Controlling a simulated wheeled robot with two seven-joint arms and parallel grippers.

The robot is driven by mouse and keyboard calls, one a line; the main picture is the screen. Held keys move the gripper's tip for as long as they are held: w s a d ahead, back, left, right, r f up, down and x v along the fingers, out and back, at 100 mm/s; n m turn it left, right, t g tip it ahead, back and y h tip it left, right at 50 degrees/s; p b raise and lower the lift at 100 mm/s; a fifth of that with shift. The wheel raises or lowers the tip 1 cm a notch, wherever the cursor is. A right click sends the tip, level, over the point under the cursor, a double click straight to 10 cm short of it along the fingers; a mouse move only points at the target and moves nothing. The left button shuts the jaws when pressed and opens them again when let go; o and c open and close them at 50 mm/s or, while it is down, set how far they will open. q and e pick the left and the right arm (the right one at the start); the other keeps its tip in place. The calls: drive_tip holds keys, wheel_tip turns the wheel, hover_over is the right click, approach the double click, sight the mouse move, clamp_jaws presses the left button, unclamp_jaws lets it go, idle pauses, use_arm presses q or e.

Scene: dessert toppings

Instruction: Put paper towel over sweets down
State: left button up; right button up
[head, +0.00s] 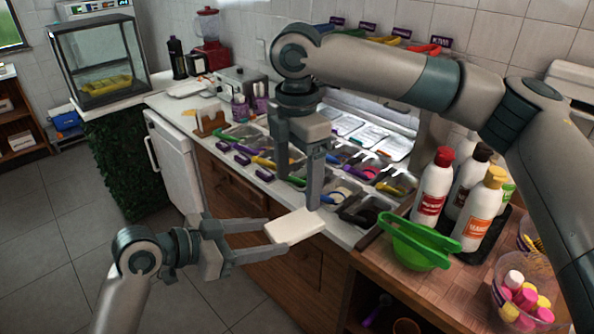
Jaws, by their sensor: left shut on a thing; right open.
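The white, flat, block-like paper towel (295,227) is in the fingers of my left gripper (277,238), held in the air in front of the wooden counter's edge. My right gripper (299,191) points down above and behind the towel, over the topping trays. Its two fingers are apart with nothing seen between them. One right fingertip appears close to the towel's far edge; I cannot tell if they touch. The sweets lie in rows of metal topping trays (349,189) with coloured spoons on the counter. My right gripper and arm hide some trays.
A clear bowl of pink and yellow items (520,297) is at the lower right. A napkin holder (209,121) stands farther back. The floor at left is open.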

sight(297, 222)
wheel_tip(297, 222, down, 10)
drive_tip(key=shift+r, duration=0.15)
idle(0.3)
drive_tip(key=c, duration=1.1)
use_arm(q)
drive_tip(key=o, duration=1.1)
drive_tip(key=shift+a, duration=0.1)
drive_tip(key=v, duration=1.2)
